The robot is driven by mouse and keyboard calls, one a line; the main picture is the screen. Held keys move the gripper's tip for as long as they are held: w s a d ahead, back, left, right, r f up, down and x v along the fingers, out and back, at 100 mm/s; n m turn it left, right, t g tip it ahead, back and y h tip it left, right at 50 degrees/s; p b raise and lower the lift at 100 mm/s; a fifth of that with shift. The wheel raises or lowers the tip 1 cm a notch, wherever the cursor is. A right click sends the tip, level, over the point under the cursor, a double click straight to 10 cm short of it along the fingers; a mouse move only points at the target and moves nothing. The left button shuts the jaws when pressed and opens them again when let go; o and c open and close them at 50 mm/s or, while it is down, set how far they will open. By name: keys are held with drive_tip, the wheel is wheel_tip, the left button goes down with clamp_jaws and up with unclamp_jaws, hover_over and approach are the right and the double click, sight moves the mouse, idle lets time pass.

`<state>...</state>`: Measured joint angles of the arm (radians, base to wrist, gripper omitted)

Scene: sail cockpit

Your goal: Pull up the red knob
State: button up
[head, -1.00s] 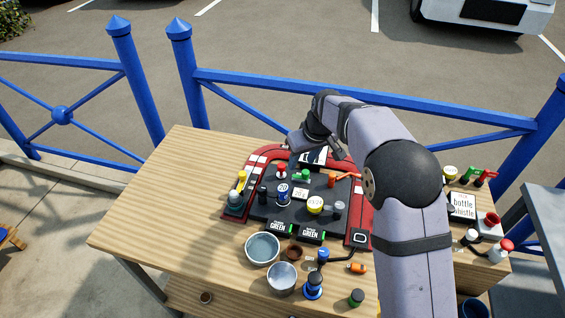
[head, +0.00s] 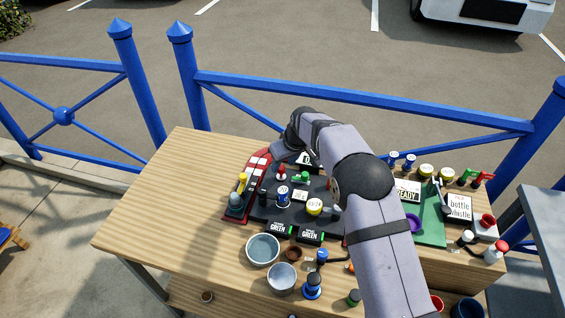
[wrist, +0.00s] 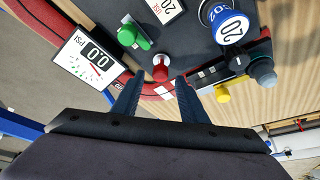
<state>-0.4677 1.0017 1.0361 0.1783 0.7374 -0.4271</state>
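The red knob (head: 281,171) stands upright on the dark panel (head: 262,207), near its back left part. In the wrist view the red knob (wrist: 160,70) shows just beyond and between the fingertips of my gripper (wrist: 160,80). The two blue-grey fingers are apart with nothing held between them. I cannot tell how far the fingertips are from the knob. In the head view my wrist hangs behind the knob, and the fingers are hard to make out.
A green handle (wrist: 134,36) and a PSI gauge (wrist: 91,55) are close on the left in the wrist view. Metal bowls (head: 262,250) stand at the table's front.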

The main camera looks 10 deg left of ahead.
drive_tip(key=shift+p+x, duration=0.3)
drive_tip(key=shift+x, duration=0.8)
clamp_jaws()
drive_tip(key=shift+r, duration=1.2)
drive_tip(key=shift+a, duration=0.1)
unclamp_jaws()
drive_tip(key=shift+r, duration=0.15)
